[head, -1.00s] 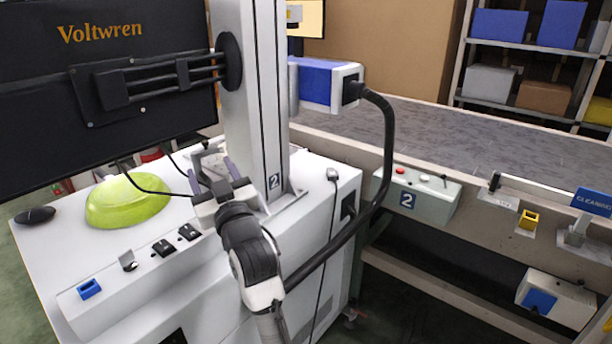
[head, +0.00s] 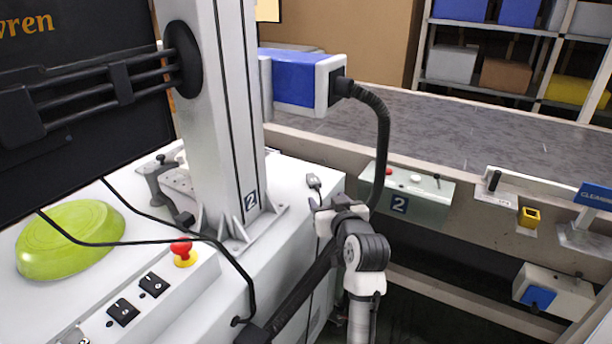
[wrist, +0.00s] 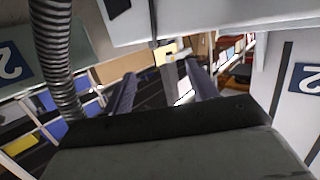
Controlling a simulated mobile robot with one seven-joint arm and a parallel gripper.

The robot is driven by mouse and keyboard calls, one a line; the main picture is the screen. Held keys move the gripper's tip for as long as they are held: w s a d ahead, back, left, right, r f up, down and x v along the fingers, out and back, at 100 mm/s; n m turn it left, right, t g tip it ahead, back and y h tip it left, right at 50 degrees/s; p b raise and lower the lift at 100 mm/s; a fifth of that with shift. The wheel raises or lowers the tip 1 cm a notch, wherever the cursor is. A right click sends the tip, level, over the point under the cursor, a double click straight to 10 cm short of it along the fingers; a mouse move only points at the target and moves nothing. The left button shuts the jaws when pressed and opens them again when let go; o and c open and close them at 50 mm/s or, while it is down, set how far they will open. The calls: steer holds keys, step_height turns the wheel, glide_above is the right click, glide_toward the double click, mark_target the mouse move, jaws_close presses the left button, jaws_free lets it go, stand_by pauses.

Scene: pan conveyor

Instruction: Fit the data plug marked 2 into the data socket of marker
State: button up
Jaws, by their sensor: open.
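A small grey plug (head: 313,182) with a thin cable stands at the right edge of the white cabinet's top; its own mark is too small to read. The cable hangs down the cabinet's side. My gripper (head: 326,205) is just in front of and below the plug in the head view. In the wrist view, my gripper (wrist: 162,80) has its two fingers apart, and a pale shape lies between them near the tips; I cannot tell whether it is the plug. The blue and white marker head (head: 295,80) is on the column marked 2. I cannot make out its data socket.
A thick black hose (head: 384,140) loops from the marker head down behind my arm. A grey control box (head: 405,190) marked 2 is on the conveyor (head: 480,140) side. A red button (head: 181,247), switches and a green dome (head: 70,240) are on the cabinet.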

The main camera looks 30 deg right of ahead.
glide_toward(313, 179)
steer(key=x, duration=0.3)
steer(key=shift+w+f+p, duration=0.3)
steer(key=shift+p, duration=0.05)
steer(key=x, duration=0.4)
steer(key=shift+w+d+r+p, duration=0.25)
steer(key=shift+p, duration=0.15)
steer(key=shift+w+d+f, duration=0.1)
steer(key=shift+w+f, duration=0.05)
steer(key=shift+w, duration=0.3)
steer(key=c, duration=1.1)
